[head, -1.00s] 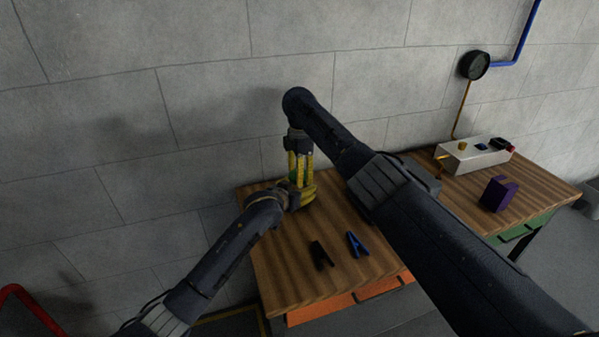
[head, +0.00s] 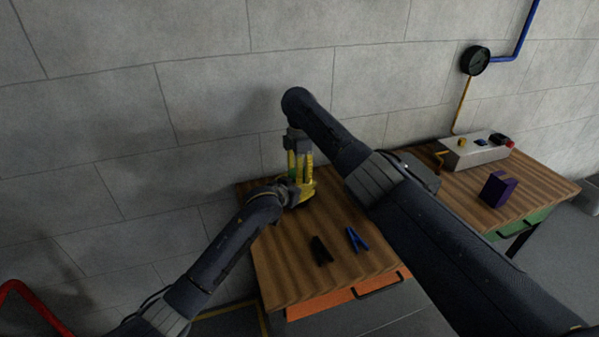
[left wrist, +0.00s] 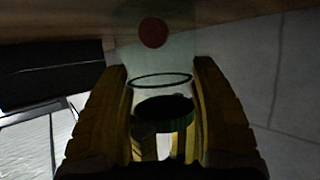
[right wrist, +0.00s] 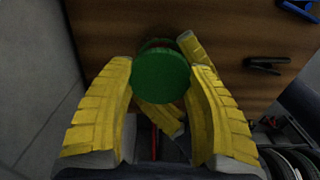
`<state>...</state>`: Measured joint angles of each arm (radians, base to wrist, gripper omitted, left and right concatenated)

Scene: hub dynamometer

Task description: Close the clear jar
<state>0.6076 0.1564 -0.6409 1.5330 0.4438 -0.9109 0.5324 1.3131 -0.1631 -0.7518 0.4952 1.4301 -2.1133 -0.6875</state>
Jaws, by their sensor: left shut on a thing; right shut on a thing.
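The clear jar (left wrist: 185,62) stands between the fingers of my left gripper (left wrist: 160,68), which is shut on it. A dark ring circles the jar, and a round red spot shows through it in the left wrist view. The green lid (right wrist: 160,76) is between the yellow fingers of my right gripper (right wrist: 163,68), which is shut on it. The lid lines up with the jar's mouth; I cannot tell whether they touch. In the head view my right gripper (head: 300,176) points down, just above my left gripper (head: 300,195). The jar is mostly hidden there.
A black clamp (head: 320,250) and a blue clamp (head: 356,239) lie on the wooden bench (head: 285,270) in front of the grippers. A purple block (head: 497,189) and a pale box (head: 477,152) are on the right bench. The wall is close behind.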

